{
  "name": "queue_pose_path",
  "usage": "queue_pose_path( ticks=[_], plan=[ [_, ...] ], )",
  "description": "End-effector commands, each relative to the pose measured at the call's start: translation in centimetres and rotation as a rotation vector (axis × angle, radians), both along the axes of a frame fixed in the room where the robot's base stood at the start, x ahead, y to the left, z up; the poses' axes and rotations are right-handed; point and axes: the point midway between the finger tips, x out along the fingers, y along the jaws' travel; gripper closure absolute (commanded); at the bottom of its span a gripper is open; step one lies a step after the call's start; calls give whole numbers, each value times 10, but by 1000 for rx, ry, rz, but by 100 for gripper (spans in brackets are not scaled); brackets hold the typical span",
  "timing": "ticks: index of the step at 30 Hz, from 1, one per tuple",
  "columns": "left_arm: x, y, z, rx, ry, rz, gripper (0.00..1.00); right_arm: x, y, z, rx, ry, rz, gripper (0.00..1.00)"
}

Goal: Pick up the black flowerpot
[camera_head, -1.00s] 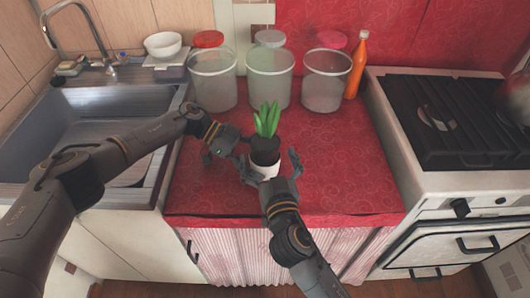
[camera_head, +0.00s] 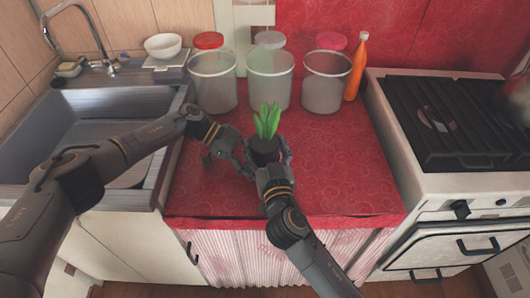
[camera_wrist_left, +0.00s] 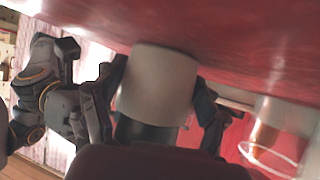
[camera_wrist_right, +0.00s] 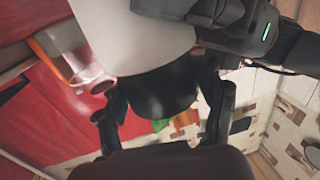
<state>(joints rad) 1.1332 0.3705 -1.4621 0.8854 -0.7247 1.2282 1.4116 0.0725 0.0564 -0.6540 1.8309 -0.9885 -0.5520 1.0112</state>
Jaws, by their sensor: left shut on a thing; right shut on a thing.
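The black flowerpot (camera_head: 265,156) with a green leafy plant (camera_head: 267,121) stands upright over the red counter, its lower part set in a white pot. My right gripper (camera_head: 267,163) is shut on the black flowerpot from the front; the right wrist view shows the black wall (camera_wrist_right: 160,92) between its fingers. My left gripper (camera_head: 240,160) is shut around the white pot (camera_wrist_left: 160,80), as the left wrist view shows. The white pot is hidden behind my right gripper in the head view. I cannot tell whether its base touches the counter.
Several clear jars (camera_head: 270,82) with coloured lids and an orange bottle (camera_head: 356,68) stand behind the plant. A metal sink (camera_head: 95,120) with a white bowl (camera_head: 163,45) is on the left, a stove (camera_head: 450,120) on the right. The red counter (camera_head: 345,165) is clear on the right.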

Motion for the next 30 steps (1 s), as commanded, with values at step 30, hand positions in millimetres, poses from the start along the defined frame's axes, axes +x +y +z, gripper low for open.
queue_pose_path(
  ticks=[30],
  plan=[
    [0, 0, 0, 1, 0, 0, 44, 0, 0, 101, 0, -1, 1, 72]
  ],
)
